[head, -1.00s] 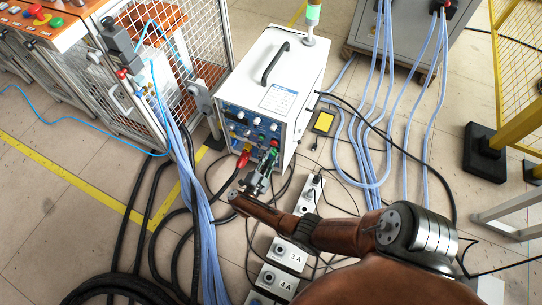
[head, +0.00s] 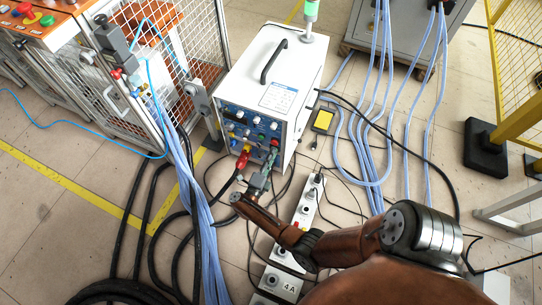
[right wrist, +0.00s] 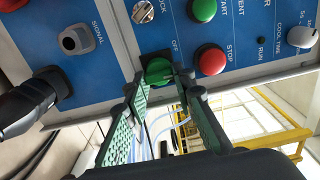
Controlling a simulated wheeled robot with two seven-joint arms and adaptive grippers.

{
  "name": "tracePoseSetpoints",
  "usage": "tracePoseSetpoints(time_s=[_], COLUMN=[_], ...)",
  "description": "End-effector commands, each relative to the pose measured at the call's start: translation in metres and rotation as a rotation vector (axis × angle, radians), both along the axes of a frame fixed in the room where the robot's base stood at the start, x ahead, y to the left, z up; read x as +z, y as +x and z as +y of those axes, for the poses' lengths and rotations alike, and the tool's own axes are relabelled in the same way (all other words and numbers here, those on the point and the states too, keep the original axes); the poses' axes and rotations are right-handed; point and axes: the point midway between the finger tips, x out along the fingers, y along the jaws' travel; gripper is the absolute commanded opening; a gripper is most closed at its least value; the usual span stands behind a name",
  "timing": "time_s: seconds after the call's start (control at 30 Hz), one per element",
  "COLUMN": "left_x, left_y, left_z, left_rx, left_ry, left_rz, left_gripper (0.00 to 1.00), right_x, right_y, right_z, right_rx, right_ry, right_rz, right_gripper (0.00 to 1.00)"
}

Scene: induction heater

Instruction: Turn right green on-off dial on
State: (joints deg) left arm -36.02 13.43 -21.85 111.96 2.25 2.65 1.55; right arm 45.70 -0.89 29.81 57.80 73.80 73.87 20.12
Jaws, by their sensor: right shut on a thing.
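The white induction heater box (head: 272,75) stands on the floor with its blue control panel (head: 240,124) facing me. In the right wrist view the green on-off dial (right wrist: 157,71) sits at the panel's lower edge, beside the OFF label. My right gripper (right wrist: 166,88) has its green-padded fingers on both sides of the dial and is shut on it. In the head view my right gripper (head: 268,163) is at the panel's lower right corner and hides the dial. My left gripper is not in view.
Red STOP button (right wrist: 211,59) and green START button (right wrist: 203,10) are close to the fingers. A black plug (right wrist: 40,95) juts from the panel at left. A red connector (head: 243,159) and black cables are beside the gripper. A socket strip (head: 308,205) lies below my arm.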

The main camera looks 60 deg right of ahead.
Motion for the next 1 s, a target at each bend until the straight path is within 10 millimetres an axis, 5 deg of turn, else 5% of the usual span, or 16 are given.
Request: tracePoseSetpoints(time_s=[0.6,1.0], left_x=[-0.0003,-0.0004], left_y=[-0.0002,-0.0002], left_z=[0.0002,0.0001], left_rx=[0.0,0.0], left_ry=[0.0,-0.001], left_rz=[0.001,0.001], left_gripper=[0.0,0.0], right_x=[-0.0034,-0.0046], right_y=[0.0003,0.0006], right_z=[0.0011,0.0014], right_rx=[-0.001,0.0], right_ry=[0.051,0.069], right_rz=[-0.556,-0.758], right_gripper=[0.0,0.0])
